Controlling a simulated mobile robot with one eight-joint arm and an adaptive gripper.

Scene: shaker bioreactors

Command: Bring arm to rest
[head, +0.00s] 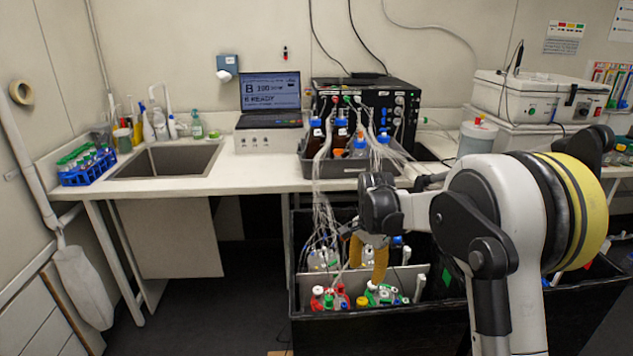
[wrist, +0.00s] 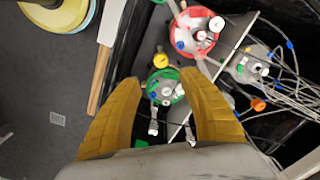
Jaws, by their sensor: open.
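My arm reaches in from the right in the head view, with my gripper (head: 373,268) pointing down over the black shaker box (head: 390,326). In the wrist view, the two yellow fingers of my gripper (wrist: 160,80) are spread apart with nothing held. A green-topped bioreactor vessel (wrist: 163,88) shows between and beyond the fingertips; the gap in height is hard to judge. A red-topped vessel (wrist: 197,32) is just past it. In the head view, the red-topped vessel (head: 330,299) stands left of the green-topped one (head: 383,294), near the box's front wall.
Tubing (head: 322,215) runs from the box up to a grey tray (head: 318,169) of bottles on the bench. A black control unit (head: 366,100), laptop (head: 270,98) and sink (head: 168,160) stand behind. Dark floor lies open to the left of the box.

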